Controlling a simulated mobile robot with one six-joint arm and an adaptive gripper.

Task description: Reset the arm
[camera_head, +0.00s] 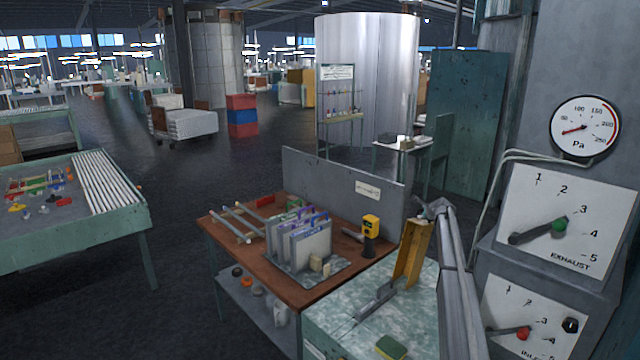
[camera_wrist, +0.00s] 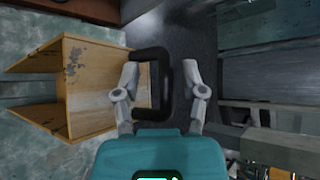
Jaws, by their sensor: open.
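My gripper (camera_wrist: 165,88) is open in the wrist view, its two grey fingers spread apart. A black loop-shaped piece (camera_wrist: 150,54) shows between the fingers. The same bracket (camera_wrist: 85,85) shows just left of my gripper in the wrist view.
The bracket stands on a mottled green bench (camera_head: 335,310). A brown table (camera_head: 285,289) beside it holds a rack of upright cards (camera_head: 303,243) and a yellow-black device (camera_head: 371,228). A panel with exhaust dial (camera_head: 550,215) and pressure gauge (camera_head: 584,127) stands right. Dark floor (camera_head: 190,220) is open at left.

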